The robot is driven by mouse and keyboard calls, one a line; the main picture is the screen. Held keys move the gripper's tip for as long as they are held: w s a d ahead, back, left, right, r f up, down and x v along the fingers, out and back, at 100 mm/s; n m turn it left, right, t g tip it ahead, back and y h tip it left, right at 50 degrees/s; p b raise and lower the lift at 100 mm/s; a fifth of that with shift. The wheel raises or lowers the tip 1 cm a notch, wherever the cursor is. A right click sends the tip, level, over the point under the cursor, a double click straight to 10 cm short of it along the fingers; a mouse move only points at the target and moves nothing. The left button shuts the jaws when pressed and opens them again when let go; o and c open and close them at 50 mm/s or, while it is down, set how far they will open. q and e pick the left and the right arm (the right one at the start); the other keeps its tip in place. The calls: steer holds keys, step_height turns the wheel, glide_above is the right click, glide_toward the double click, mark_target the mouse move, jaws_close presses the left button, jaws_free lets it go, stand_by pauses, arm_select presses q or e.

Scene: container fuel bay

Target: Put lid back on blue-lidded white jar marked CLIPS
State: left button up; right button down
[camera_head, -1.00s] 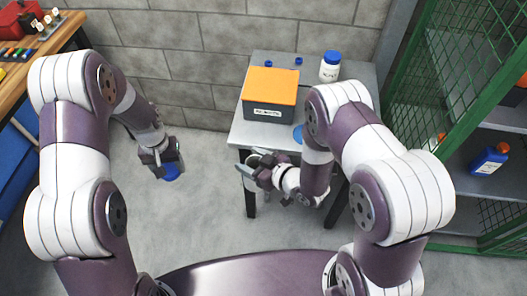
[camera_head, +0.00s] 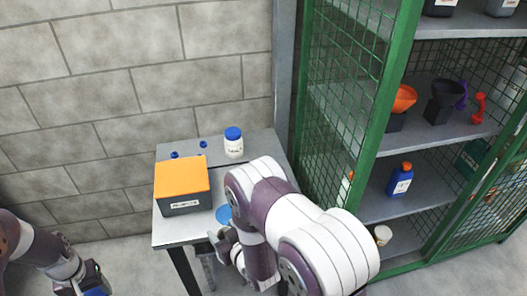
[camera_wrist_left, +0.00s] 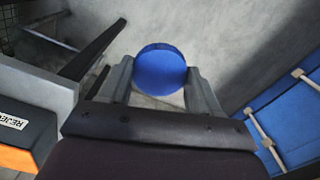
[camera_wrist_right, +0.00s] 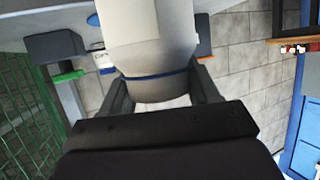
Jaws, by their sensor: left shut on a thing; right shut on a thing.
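A round blue lid (camera_wrist_left: 160,70) is held between the fingers of my left gripper (camera_wrist_left: 160,78). In the head view, my left gripper (camera_head: 92,284) is at the bottom left edge, off the table, with a bit of blue at its tip. My right gripper (camera_wrist_right: 164,88) is shut on a large white jar (camera_wrist_right: 150,40) with a thin blue band; no writing shows on it. In the head view, my right gripper (camera_head: 218,240) is at the table's front edge, its jar mostly hidden. A white jar with a blue lid on (camera_head: 233,145) stands at the table's back; its label is too small to read.
The grey table (camera_head: 170,231) carries an orange-lidded dark box (camera_head: 182,190), a flat blue disc (camera_head: 223,214) and small blue pieces (camera_head: 203,144). A green mesh cage (camera_head: 370,130) with shelves stands right, holding a blue bottle (camera_head: 400,180). The left of the table is clear floor.

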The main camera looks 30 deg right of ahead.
steer(key=shift+s+d+m+h, duration=0.1)
steer(key=shift+d+m+h, duration=0.2)
steer(key=shift+d+h, duration=0.3)
steer(key=shift+d, duration=0.15)
